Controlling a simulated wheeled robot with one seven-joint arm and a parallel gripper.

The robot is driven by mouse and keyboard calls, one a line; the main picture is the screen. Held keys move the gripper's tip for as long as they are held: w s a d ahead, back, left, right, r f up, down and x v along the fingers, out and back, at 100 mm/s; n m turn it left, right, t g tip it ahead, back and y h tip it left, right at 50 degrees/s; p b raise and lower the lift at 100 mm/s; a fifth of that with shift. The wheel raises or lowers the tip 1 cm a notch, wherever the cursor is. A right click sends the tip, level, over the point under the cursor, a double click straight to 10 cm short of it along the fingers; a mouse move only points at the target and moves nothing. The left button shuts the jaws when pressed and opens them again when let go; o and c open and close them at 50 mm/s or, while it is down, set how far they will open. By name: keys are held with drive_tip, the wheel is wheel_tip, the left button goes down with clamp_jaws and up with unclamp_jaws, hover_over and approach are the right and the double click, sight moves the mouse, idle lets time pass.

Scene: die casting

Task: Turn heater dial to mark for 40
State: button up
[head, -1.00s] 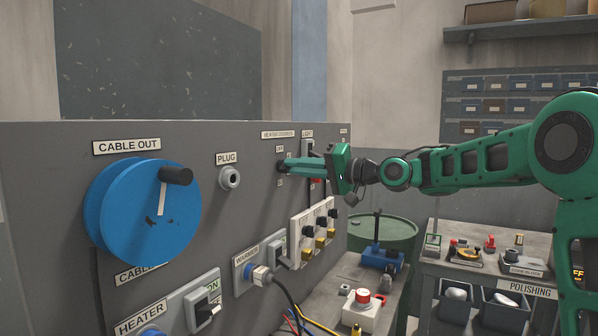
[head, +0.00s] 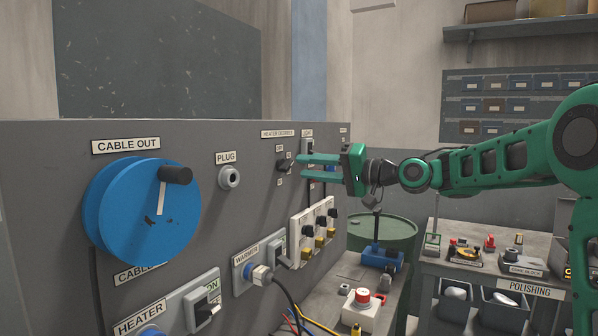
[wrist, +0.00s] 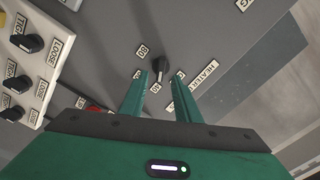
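The heater dial (head: 285,165) is a small black knob on the grey panel, under the heater degrees label (head: 278,133). It also shows in the wrist view (wrist: 160,68), with small number plates around it. Its pale pointer line points down in the wrist view, towards a plate (wrist: 155,88) whose number I cannot read surely. My gripper (head: 299,166) is green and open. Its fingers point at the panel, just right of the dial and apart from it. In the wrist view the dial lies beyond and between the fingertips (wrist: 160,80). Nothing is held.
A light switch (head: 308,150) is close to the right of the dial. A white block of tight/loose knobs (head: 313,228) sits below. The blue cable reel (head: 135,215) and the plug socket (head: 229,178) are to the left. The space in front of the dial is free.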

drive_tip(key=v, duration=0.6)
drive_tip(key=shift+d, duration=0.3)
drive_tip(key=shift+s+f, duration=0.1)
drive_tip(key=shift+s, duration=0.1)
drive_tip(key=s+d+f+m+g+h, duration=0.1)
drive_tip(key=s+d+f+g+h, duration=0.1)
drive_tip(key=s+d+f+h, duration=0.65)
drive_tip(key=s+d+f+m+g+h, duration=0.1)
drive_tip(key=s+d+f+h, duration=0.35)
drive_tip(key=d+f, duration=0.7)
drive_tip(key=s+d+f+m+g, duration=0.1)
drive_tip(key=s+f, duration=0.3)
drive_tip(key=s, duration=0.6)
drive_tip(key=s+d+f+m+g+h, duration=0.1)
drive_tip(key=s+d+f+g, duration=0.2)
drive_tip(key=s, duration=0.7)
drive_tip(key=s+d+f+m+g, duration=0.1)
drive_tip(key=s+f, duration=0.4)
drive_tip(key=s, duration=0.5)
drive_tip(key=shift+d+f+m+g+h, duration=0.35)
drive_tip(key=shift+d+g, duration=0.25)
drive_tip(key=shift+g, duration=0.4)
drive_tip(key=shift+s+r, duration=0.1)
drive_tip(key=shift+s, duration=0.05)
